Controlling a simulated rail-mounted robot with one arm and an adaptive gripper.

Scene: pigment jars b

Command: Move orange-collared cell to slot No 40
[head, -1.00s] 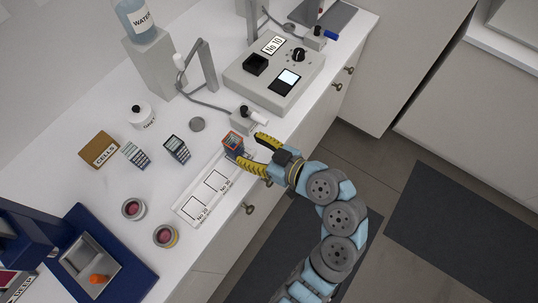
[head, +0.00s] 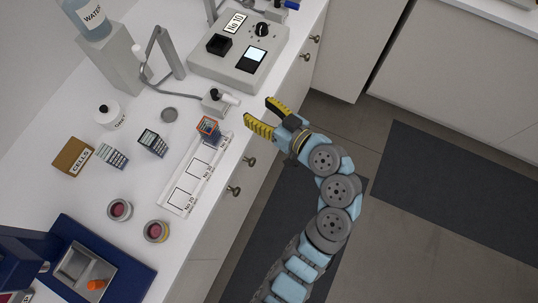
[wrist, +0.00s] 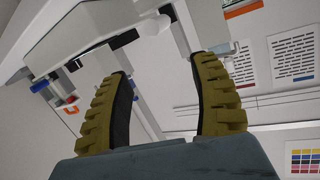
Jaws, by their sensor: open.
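The orange-collared cell (head: 208,127) stands upright at the far end of the white slot strip (head: 176,206), at the end beyond the slot outlines marked No 20 and No 30. The number of the slot under it is hidden. My gripper (head: 262,114) is open and empty, to the right of the cell and apart from it, out past the counter's front edge. In the wrist view my gripper's two yellow-ribbed fingers (wrist: 163,88) are spread with nothing between them. The cell cannot be made out in the wrist view.
Two other cells (head: 152,143) (head: 112,155) stand left of the strip near the brown CELLS block (head: 73,156). A small clamp stand (head: 217,101) is close behind the orange-collared cell. A grey instrument marked No 10 (head: 240,55) stands farther back. Two round jars (head: 156,231) (head: 120,210) sit in front.

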